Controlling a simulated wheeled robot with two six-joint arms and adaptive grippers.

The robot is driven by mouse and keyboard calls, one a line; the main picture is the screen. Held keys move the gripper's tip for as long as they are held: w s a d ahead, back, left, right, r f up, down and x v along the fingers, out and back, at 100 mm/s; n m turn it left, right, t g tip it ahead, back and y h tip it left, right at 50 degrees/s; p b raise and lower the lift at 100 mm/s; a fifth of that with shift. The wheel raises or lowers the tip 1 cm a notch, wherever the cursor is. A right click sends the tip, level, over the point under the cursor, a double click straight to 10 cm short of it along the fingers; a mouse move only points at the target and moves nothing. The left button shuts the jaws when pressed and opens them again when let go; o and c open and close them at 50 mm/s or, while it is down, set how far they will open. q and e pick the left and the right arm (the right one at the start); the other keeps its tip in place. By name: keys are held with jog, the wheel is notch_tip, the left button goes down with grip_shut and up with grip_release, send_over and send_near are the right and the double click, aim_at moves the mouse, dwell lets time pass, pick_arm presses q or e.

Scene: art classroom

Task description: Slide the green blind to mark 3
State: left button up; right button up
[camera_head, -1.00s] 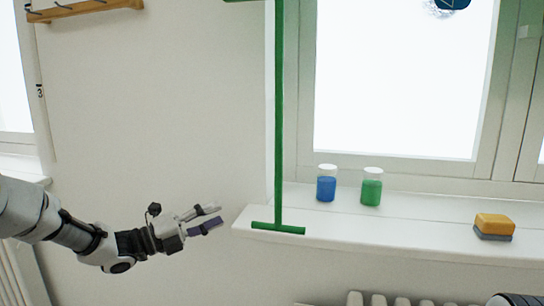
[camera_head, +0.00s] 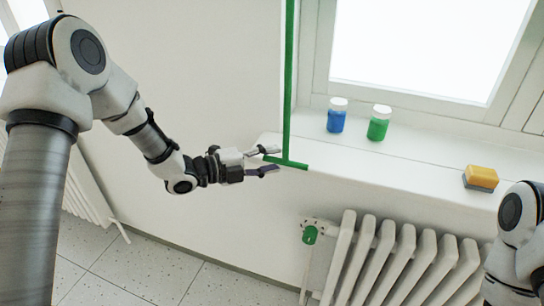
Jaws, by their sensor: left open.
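The green blind's part in view is a thin upright green rod (camera_head: 289,80) with a short green crossbar (camera_head: 293,163) at its foot, in front of the left end of the white window sill. My left gripper (camera_head: 277,160) reaches in from the left with its two fingers apart. The crossbar's left end shows between the fingers; I cannot tell whether they touch it. The top of the blind is out of view, and no number mark shows now. On the right only part of my right arm shows, without its gripper.
A blue jar (camera_head: 336,116), a green jar (camera_head: 379,124) and a yellow sponge block (camera_head: 481,177) stand on the window sill (camera_head: 400,165). A white radiator (camera_head: 400,262) with a green valve knob (camera_head: 310,234) is below. The wall left of the rod is clear.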

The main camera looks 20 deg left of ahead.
pick_arm(q)
jog(key=shift+w+d, duration=0.15)
jog(key=shift+w, duration=0.1)
grip_shut()
jog(key=shift+f, duration=0.15)
notch_tip(320, 180, down, 15)
jog(key=b, duration=1.1)
jog(key=shift+b, duration=0.4)
grip_release()
